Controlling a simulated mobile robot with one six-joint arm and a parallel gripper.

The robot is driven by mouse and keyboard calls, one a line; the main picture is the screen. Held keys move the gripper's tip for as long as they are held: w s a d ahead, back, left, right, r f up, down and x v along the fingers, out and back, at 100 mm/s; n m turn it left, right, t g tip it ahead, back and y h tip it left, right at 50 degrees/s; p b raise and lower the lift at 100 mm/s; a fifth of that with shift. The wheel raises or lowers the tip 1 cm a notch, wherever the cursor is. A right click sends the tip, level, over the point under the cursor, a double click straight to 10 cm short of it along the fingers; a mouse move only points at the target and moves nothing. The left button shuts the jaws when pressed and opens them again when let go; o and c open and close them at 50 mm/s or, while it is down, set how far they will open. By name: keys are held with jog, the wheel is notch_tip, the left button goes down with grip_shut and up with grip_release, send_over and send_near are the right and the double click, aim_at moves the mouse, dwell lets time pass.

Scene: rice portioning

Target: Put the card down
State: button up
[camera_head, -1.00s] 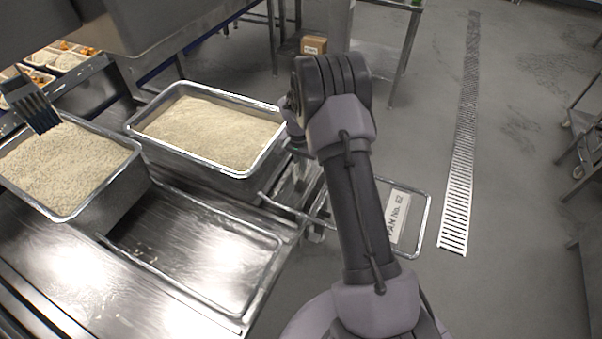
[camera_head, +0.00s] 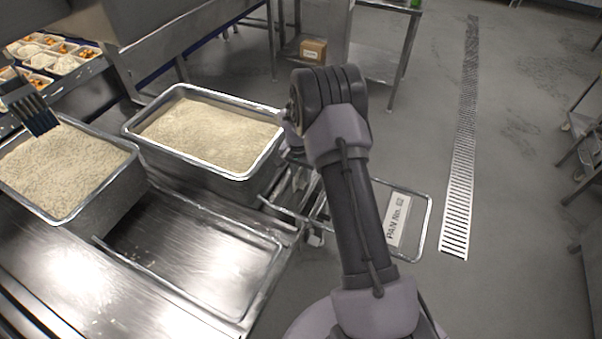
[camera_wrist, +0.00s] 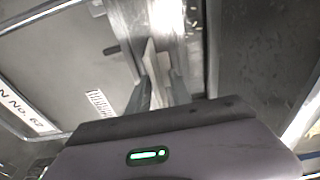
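In the wrist view my gripper (camera_wrist: 160,88) has its two dark fingers close around a thin, pale card (camera_wrist: 152,66), seen nearly edge-on. The card stands out beyond the fingertips, over a shiny metal surface. In the head view my arm hides the gripper and this card. A white sign reading "PAN No. 62" (camera_head: 397,220) lies within a metal wire frame right of my arm; part of it also shows at the left of the wrist view (camera_wrist: 24,112).
Two deep metal pans of rice, one at the middle (camera_head: 255,171) and one at the left (camera_head: 128,158), stand on the steel counter (camera_head: 60,270). A floor drain (camera_head: 461,170) runs along the right.

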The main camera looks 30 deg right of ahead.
jog(key=r+p, duration=0.1)
jog(key=r, duration=0.3)
jog(key=r+p, duration=0.1)
jog(key=r, duration=0.3)
jog(key=a+r+p, duration=0.1)
jog(key=r, duration=0.3)
jog(key=shift+s, duration=0.4)
jog(key=s+a+r+n+t, duration=0.1)
jog(key=s+a+r, duration=0.3)
jog(key=r, duration=0.5)
jog(key=s+a+r+n+t, duration=0.1)
jog(key=s+a+r, duration=0.35)
jog(key=r, duration=0.55)
jog(key=s+a+r+n+t+y, duration=0.2)
jog(key=s+a+r, duration=0.45)
jog(key=s, duration=0.35)
jog(key=s+a+f+n+b, duration=0.1)
jog(key=s+a, duration=0.1)
jog(key=s, duration=0.4)
jog(key=s+a+f+n+t+y+b, duration=0.1)
jog(key=s+a+f+b, duration=0.1)
jog(key=s, duration=0.3)
jog(key=shift+s+f, duration=0.25)
jog(key=shift+s, duration=0.15)
jog(key=shift+a, duration=0.1)
